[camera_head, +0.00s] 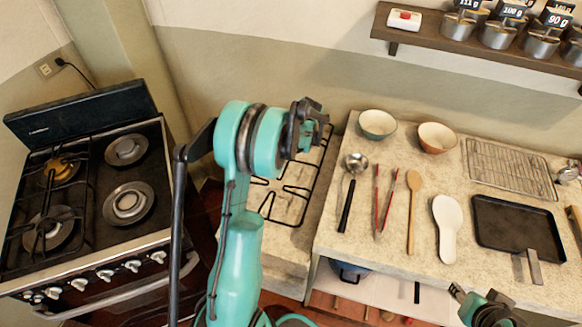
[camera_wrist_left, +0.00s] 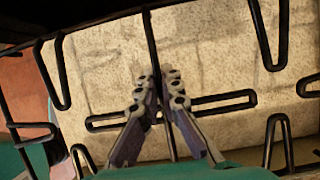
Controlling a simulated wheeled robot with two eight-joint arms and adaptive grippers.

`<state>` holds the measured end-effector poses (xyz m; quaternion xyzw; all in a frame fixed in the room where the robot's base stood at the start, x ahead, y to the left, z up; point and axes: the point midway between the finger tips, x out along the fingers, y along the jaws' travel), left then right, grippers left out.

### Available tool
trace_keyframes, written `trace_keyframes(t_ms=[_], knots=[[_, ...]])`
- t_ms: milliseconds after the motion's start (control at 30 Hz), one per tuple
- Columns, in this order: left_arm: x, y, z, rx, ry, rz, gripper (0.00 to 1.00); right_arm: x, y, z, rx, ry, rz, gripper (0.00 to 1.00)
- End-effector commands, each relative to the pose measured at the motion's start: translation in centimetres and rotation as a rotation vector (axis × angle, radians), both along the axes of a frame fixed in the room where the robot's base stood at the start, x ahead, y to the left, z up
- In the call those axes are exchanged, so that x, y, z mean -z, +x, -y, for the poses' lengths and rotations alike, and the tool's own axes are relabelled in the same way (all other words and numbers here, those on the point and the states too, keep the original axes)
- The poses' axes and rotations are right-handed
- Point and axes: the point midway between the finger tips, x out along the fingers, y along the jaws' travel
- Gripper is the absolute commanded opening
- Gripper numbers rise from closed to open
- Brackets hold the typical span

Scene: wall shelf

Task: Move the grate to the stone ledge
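The black wire grate (camera_head: 290,190) is over the pale stone ledge (camera_head: 285,243) between the stove and the counter. My left arm hides part of it. In the left wrist view the grate (camera_wrist_left: 225,101) spreads across the speckled stone (camera_wrist_left: 215,60), and its left part reaches past the stone's edge. My left gripper (camera_wrist_left: 160,85) has its fingers closed in on a middle bar, one finger on each side. I cannot tell whether the grate touches the ledge. My left gripper also shows in the head view (camera_head: 314,122). My right gripper (camera_head: 460,292) is at the counter's front, partly visible.
The stove (camera_head: 85,190) at left has another grate on its left side and bare burners (camera_head: 128,203) on its right. The counter (camera_head: 395,255) right of the ledge holds bowls, utensils, a wire rack (camera_head: 507,168) and a dark pan (camera_head: 518,228). A wall shelf (camera_head: 455,42) holds weighed pots.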

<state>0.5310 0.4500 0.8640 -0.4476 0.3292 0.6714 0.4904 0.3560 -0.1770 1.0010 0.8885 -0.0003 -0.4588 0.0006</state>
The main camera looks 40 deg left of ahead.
Motion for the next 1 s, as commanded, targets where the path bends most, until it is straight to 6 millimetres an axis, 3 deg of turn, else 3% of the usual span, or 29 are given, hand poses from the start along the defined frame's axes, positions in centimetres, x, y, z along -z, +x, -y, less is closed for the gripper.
trace_keyframes(t_ms=[300,700,1000], knots=[[5.3,0.0,0.0,0.0,0.001,0.0,0.0,2.3,0.0,0.0,0.0,0.0,0.0,0.4],[9.6,0.0,0.0,0.0,0.001,0.0,0.0,4.0,0.0,0.0,0.0,0.0,0.0,0.4],[9.7,0.0,0.0,0.0,0.0,0.0,0.0,3.9,0.0,0.0,0.0,0.0,0.0,0.4]])
